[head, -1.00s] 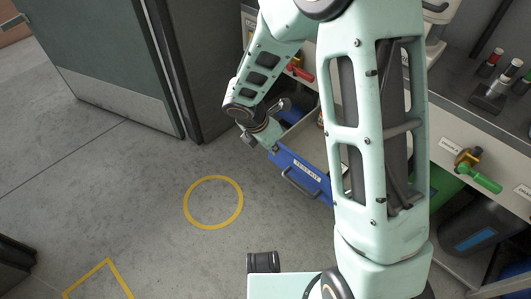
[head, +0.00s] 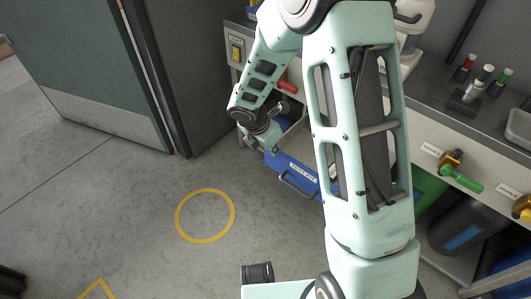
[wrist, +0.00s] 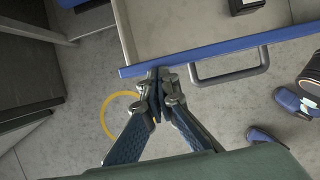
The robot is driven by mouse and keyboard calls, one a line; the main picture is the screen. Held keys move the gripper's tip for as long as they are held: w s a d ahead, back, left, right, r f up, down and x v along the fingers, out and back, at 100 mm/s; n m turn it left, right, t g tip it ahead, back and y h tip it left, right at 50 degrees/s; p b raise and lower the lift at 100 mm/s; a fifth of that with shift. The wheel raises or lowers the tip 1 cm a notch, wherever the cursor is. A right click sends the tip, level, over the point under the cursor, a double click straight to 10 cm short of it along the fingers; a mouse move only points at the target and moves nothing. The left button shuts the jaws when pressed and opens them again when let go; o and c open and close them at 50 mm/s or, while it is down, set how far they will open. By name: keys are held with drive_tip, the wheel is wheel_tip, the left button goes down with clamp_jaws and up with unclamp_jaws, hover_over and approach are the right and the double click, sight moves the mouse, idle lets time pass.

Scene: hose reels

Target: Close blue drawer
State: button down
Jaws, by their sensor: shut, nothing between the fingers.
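The blue drawer (head: 300,178), labelled TEST KIT, is pulled out from under the counter, and my arm hides its right part. In the wrist view, its blue front (wrist: 225,50) runs across the top, with the grey handle (wrist: 232,76) on its outer side. The pale inside shows beyond the front, with a dark item (wrist: 246,5) in it. My gripper (wrist: 157,80) is shut and empty, its tips at the front's left end, left of the handle. I cannot tell whether they touch it. In the head view its fingertips are hard to make out.
A counter (head: 430,110) with coloured valves, including a green-handled one (head: 462,180), stands at the right. A green container and dark drums sit beneath it. A dark door (head: 85,60) stands at the left. The floor with a yellow ring (head: 178,216) is clear.

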drive_tip(key=w+d+p, duration=0.9)
drive_tip(key=w+d, duration=0.4)
idle(0.5)
